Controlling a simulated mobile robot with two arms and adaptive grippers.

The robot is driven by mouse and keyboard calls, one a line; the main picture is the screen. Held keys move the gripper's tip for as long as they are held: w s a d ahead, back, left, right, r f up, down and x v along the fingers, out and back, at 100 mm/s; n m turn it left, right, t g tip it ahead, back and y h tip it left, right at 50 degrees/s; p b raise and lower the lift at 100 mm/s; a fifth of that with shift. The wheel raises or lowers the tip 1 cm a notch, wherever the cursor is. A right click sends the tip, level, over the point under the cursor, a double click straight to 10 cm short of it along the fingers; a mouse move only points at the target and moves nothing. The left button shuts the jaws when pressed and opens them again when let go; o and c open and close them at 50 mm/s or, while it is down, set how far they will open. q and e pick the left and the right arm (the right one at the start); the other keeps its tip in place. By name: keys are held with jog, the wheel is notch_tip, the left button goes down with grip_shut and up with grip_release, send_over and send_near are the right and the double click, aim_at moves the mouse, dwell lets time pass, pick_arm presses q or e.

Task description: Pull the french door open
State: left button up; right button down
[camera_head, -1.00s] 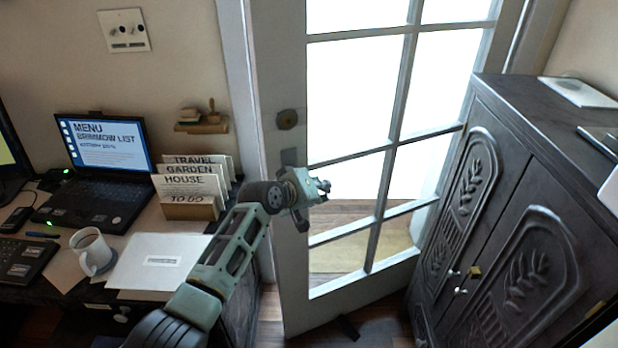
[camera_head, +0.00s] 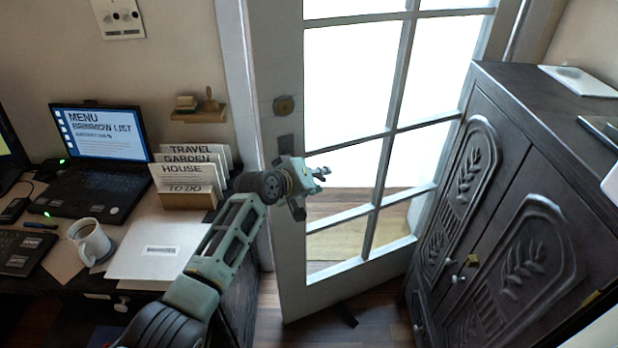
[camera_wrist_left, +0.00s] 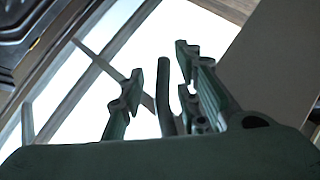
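The white french door (camera_head: 291,250) with glass panes stands ajar, its latch edge on the left and out from the frame. My left gripper (camera_head: 321,174) is in front of this stile, just below the plate, pointing right across the glass. It hides any handle there. In the left wrist view its two fingers (camera_wrist_left: 160,85) are apart, with bright glass behind them. A thin curved dark piece stands between them; I cannot tell whether it is a handle or a finger link. My right gripper is out of view.
A dark carved cabinet (camera_head: 505,190) stands close on the right of the door. A desk with a laptop (camera_head: 100,150), card holder (camera_head: 188,199) and white mug (camera_head: 91,242) is at the left. A small dark object (camera_head: 346,315) lies on the floor by the door's bottom edge.

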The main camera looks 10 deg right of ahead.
pick_arm(q)
jog(key=v, duration=1.2)
jog(key=shift+a+f, duration=0.15)
